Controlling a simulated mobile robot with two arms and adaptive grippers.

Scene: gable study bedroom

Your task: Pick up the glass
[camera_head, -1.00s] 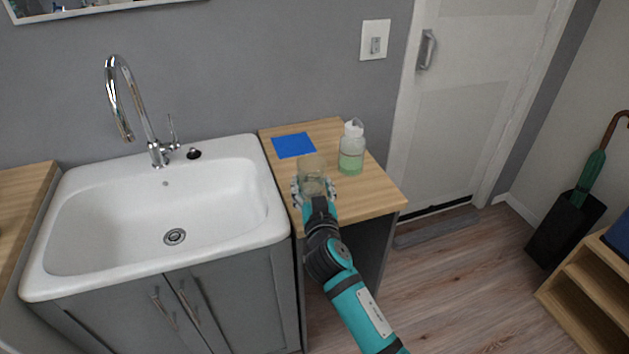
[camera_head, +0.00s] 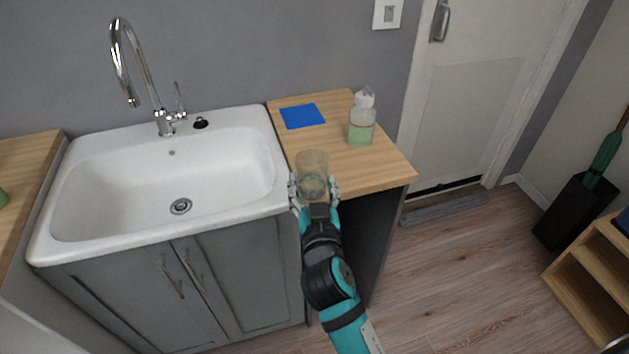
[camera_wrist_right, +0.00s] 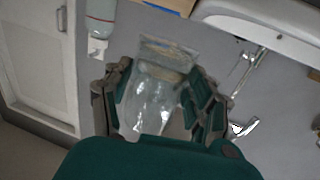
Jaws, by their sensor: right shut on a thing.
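The glass (camera_head: 313,168) is clear and see-through, at the front edge of the wooden counter right of the sink. My right gripper (camera_head: 315,190) is shut on it, with fingers on both sides. In the right wrist view the glass (camera_wrist_right: 155,95) sits between the fingers of the gripper (camera_wrist_right: 160,100). I cannot tell for certain whether its base is clear of the counter. My left gripper is not in view.
A soap bottle (camera_head: 362,120) with green liquid and a blue square (camera_head: 302,116) are on the wooden counter (camera_head: 385,172). The white sink (camera_head: 95,190) with its chrome tap (camera_head: 165,120) is to the left. A door (camera_head: 465,90) is at right.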

